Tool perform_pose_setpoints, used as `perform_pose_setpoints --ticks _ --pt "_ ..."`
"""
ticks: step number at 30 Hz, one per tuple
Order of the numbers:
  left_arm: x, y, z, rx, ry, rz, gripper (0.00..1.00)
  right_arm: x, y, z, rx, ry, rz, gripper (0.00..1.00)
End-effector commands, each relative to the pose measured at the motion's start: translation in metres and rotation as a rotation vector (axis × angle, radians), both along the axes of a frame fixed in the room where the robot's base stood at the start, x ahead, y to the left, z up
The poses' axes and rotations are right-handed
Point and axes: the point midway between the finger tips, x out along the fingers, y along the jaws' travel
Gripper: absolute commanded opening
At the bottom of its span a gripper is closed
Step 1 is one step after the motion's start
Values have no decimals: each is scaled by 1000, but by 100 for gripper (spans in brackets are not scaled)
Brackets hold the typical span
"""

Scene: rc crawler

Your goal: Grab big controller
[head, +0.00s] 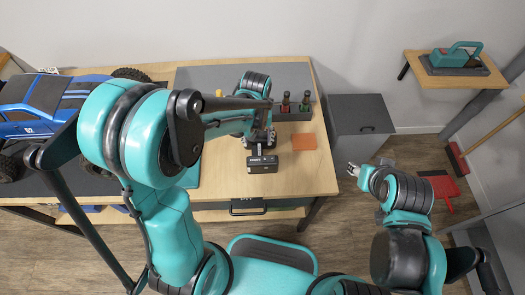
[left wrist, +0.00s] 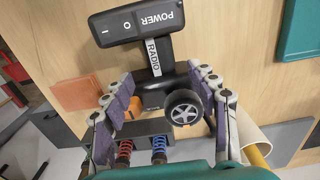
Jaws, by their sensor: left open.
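The big controller, a black radio transmitter with a wheel, stands on the wooden workbench; its dark head (head: 263,164) shows in the head view. In the left wrist view the controller (left wrist: 137,22) has a wide head marked POWER, a neck marked RADIO and a grey-spoked wheel. My left gripper (head: 260,138) is over the bench at the controller. In the left wrist view its open fingers (left wrist: 160,80) lie on either side of the controller's neck and wheel, with gaps visible. Whether a finger touches is unclear. My right gripper (head: 354,170) is off the bench, right of it; its jaw opening is too small to judge.
A blue RC truck (head: 45,98) sits at the left of the bench. A grey cabinet (head: 360,130) stands right of the bench. Red and blue springs (left wrist: 125,148) are close by in the wrist view.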

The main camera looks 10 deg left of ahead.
Motion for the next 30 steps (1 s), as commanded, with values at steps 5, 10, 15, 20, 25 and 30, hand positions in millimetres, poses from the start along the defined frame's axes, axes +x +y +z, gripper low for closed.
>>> perform_pose_setpoints --ticks 5,10,15,20,25,30 --pt "0 1 -19 0 -1 0 59 0 0 -12 0 0 0 41" --pt "0 3 -47 -1 -1 -1 59 0 0 -29 0 0 0 41" --pt "0 2 -59 0 -2 -1 59 0 0 -33 0 0 0 41" --pt "0 2 -57 0 -2 -1 59 0 0 -32 0 0 0 41" --pt "0 2 -57 0 -2 -1 14 0 0 -32 0 0 0 41" --pt "0 2 -57 0 -2 -1 0 0 0 -32 0 0 0 41"
